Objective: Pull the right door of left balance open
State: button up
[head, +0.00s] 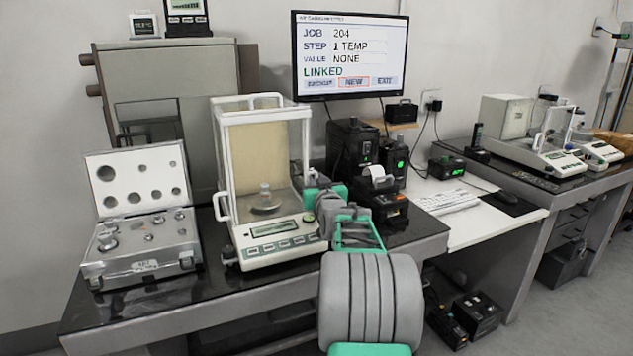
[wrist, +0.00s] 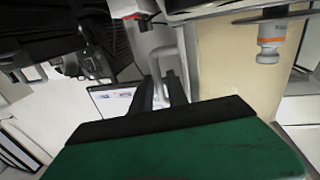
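The left balance (head: 283,245) stands on the dark table, with a tall white-framed glass draft shield. Its right side pane (head: 295,150) is seen nearly edge-on; I cannot tell whether that door is shut. My gripper (head: 312,185) is at the balance's right side, low along that door, and its fingertips are hard to make out there. In the wrist view a pale looped handle (wrist: 187,60) is at the dark fingers of my gripper (wrist: 161,82), one bar of it between them. Whether they touch or squeeze it is unclear.
An open weight case (head: 140,245) lies left of the balance. Dark devices (head: 352,148) and a small printer (head: 381,195) stand close to the right of my gripper. A monitor (head: 350,55) is behind. Another balance (head: 535,150) is on the far right table.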

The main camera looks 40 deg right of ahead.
jog(key=v, duration=0.7)
jog(key=shift+s+a, duration=0.15)
jog(key=shift+s, duration=0.2)
